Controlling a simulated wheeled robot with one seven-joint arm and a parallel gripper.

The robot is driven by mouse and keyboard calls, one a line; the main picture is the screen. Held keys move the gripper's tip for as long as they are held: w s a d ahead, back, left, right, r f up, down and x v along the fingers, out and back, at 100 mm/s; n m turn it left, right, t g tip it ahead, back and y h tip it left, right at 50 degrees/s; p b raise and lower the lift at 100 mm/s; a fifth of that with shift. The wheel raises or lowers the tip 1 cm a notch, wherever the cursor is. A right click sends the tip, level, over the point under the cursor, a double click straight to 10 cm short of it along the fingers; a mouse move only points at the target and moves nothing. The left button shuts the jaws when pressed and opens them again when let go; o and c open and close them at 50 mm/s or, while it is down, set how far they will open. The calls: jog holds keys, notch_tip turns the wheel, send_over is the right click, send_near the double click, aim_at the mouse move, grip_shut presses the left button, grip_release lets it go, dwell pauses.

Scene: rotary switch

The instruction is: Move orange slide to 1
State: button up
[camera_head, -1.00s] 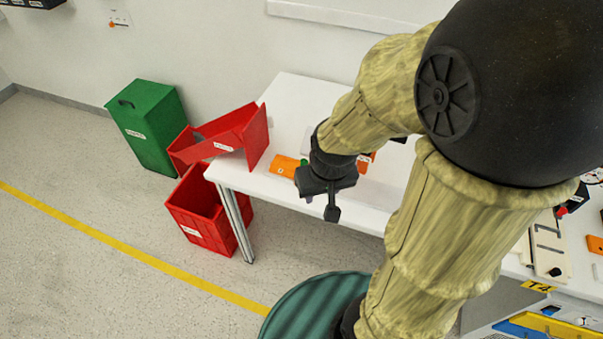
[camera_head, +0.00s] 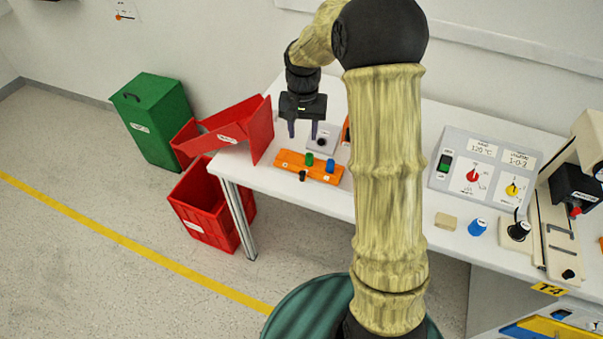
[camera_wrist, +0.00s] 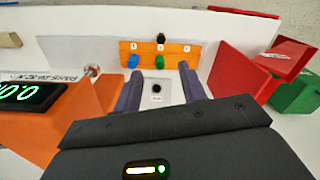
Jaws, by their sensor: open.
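The orange slide board (camera_head: 296,168) lies on the left part of the white table. It carries a green knob (camera_head: 309,159), a blue knob (camera_head: 330,165) and a black knob (camera_head: 302,176). The board (camera_wrist: 197,57) also shows in the wrist view, beyond my fingertips, with small white labels too small to read surely; its black knob (camera_wrist: 161,37) is on the far side, beside the middle label. My gripper (camera_head: 302,132) is open and empty, pointing down behind the board and apart from it. The wrist view shows its two spread fingers (camera_wrist: 159,73).
A grey plate with a black knob (camera_head: 323,140) lies just behind the board. An orange device with a display (camera_wrist: 38,96) stands close by. Red bins (camera_head: 262,133) are at the table's left end. A control panel (camera_head: 450,150) and small parts are at right.

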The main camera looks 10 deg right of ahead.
aim_at(303, 173)
jog(key=shift+w, duration=0.25)
jog(key=shift+f, duration=0.15)
notch_tip(303, 173, down, 17)
jog(key=shift+w+f+p, duration=0.1)
jog(key=shift+f+p, duration=0.05)
jog(key=shift+p, duration=0.6)
jog(key=shift+d, duration=0.1)
grip_shut()
